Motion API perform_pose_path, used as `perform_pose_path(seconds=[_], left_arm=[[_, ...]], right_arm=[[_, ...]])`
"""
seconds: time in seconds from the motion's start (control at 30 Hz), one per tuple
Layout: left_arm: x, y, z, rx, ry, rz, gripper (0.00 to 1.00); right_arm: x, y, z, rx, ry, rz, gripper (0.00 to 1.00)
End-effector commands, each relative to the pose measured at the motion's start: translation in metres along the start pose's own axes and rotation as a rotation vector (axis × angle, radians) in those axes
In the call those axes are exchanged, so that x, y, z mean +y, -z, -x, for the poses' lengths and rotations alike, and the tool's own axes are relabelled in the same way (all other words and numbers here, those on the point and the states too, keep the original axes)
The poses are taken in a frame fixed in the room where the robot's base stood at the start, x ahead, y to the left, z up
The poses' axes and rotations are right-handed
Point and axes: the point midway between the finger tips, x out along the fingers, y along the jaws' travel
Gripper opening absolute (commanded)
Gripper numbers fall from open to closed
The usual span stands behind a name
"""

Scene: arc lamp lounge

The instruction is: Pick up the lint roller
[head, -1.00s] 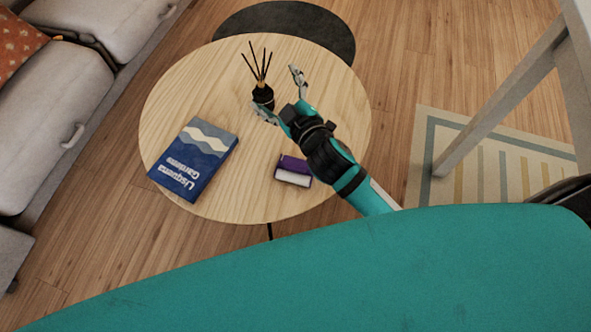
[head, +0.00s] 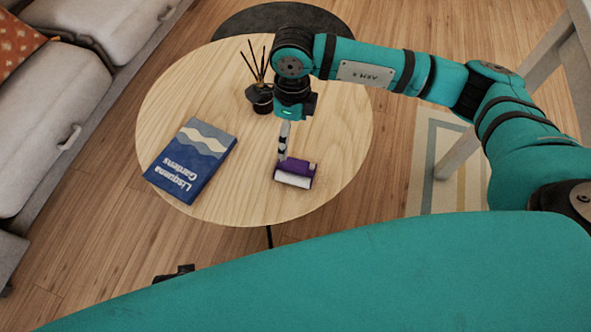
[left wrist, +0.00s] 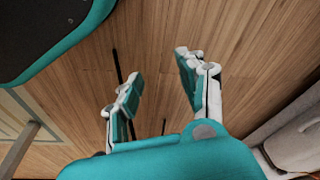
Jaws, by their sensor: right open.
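The lint roller (head: 296,173), purple with a white roll, lies on the round wooden table (head: 220,100) near its front right. My right gripper (head: 283,155) points down just behind and above the roller, open and empty. Its fingers overlap the roller's back edge in the picture, so I cannot tell whether they touch it. My left gripper (left wrist: 160,78) is open and empty above the wooden floor in the left wrist view. A dark part at the lower left of the head view may belong to my left arm.
A blue book (head: 190,160) lies on the table's left side. A black reed diffuser (head: 261,97) stands at the back, close to my right wrist. A grey sofa (head: 50,120) is at left, and a striped rug (head: 430,165) lies at right.

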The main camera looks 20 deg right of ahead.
Motion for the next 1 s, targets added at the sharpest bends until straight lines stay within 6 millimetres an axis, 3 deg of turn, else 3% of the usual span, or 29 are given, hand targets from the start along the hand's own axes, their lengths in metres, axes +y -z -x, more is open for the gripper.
perform_pose_path(seconds=[0.17, 0.53, 0.87, 1.0], left_arm=[[-0.001, 0.004, 0.006, 0.007, 0.001, 0.001, 0.4], [-0.002, 0.02, 0.037, 0.026, 0.004, 0.004, 0.4], [-0.003, 0.025, 0.053, 0.032, 0.005, 0.005, 0.4], [-0.004, 0.029, 0.066, 0.042, 0.006, 0.007, 0.4]], right_arm=[[-0.01, 0.009, -0.021, 0.038, 0.035, -0.005, 0.9], [-0.011, 0.01, -0.099, 0.033, 0.031, -0.005, 0.9], [-0.013, 0.011, -0.127, 0.031, 0.032, -0.004, 0.9], [-0.015, 0.014, -0.15, 0.032, 0.031, -0.005, 0.9]])
